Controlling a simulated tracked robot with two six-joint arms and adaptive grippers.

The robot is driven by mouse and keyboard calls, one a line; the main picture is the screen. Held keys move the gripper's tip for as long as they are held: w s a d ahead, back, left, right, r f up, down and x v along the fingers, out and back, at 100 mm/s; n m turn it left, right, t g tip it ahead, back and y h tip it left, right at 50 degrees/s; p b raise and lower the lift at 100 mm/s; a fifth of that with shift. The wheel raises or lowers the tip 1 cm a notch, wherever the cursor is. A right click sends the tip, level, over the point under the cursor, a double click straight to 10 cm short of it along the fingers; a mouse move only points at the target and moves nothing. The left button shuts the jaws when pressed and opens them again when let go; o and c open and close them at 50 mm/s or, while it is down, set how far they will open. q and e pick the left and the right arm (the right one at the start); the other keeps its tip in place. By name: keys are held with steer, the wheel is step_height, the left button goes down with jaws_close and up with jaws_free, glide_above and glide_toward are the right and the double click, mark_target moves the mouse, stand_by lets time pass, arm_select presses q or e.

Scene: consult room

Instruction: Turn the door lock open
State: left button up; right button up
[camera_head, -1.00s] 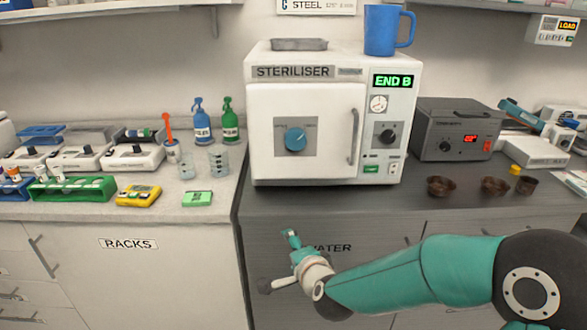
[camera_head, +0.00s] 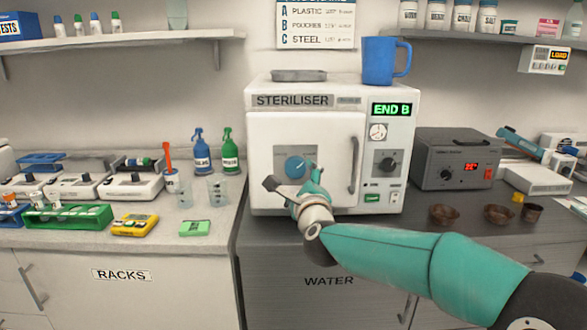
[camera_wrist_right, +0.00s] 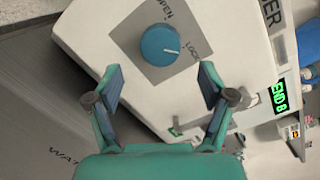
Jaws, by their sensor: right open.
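The door lock is a round blue knob (camera_head: 297,166) on a grey square plate on the front of the white steriliser (camera_head: 258,195). In the right wrist view the knob (camera_wrist_right: 160,45) shows whole, its white pointer mark turned towards the word LOCK, with OPEN at another side of the plate. My right gripper (camera_head: 293,182) is open and empty in front of the door. Its fingers (camera_wrist_right: 160,80) are spread wide, and the knob is beyond the tips, apart from them. In the head view the gripper hides the plate's lower part. My left gripper is not in view.
The steriliser door handle (camera_head: 354,165) is right of the knob. A blue mug (camera_head: 378,60) and a grey tray (camera_head: 299,75) stand on top. A grey power unit (camera_head: 436,163) and brown bowls (camera_head: 445,214) are to the right. Glass beakers (camera_head: 217,192) and spray bottles (camera_head: 229,152) are left.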

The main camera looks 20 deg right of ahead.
mark_target(296, 170)
steer(key=w, duration=0.2)
steer(key=w+p, duration=0.1)
steer(key=w+d, duration=0.1)
steer(key=w, duration=0.1)
steer(key=shift+w, duration=0.3)
steer(key=shift+a, duration=0.1)
steer(key=c, duration=1.2)
steer(key=shift+o, duration=0.2)
steer(key=shift+s, duration=0.1)
steer(key=shift+f, duration=0.1)
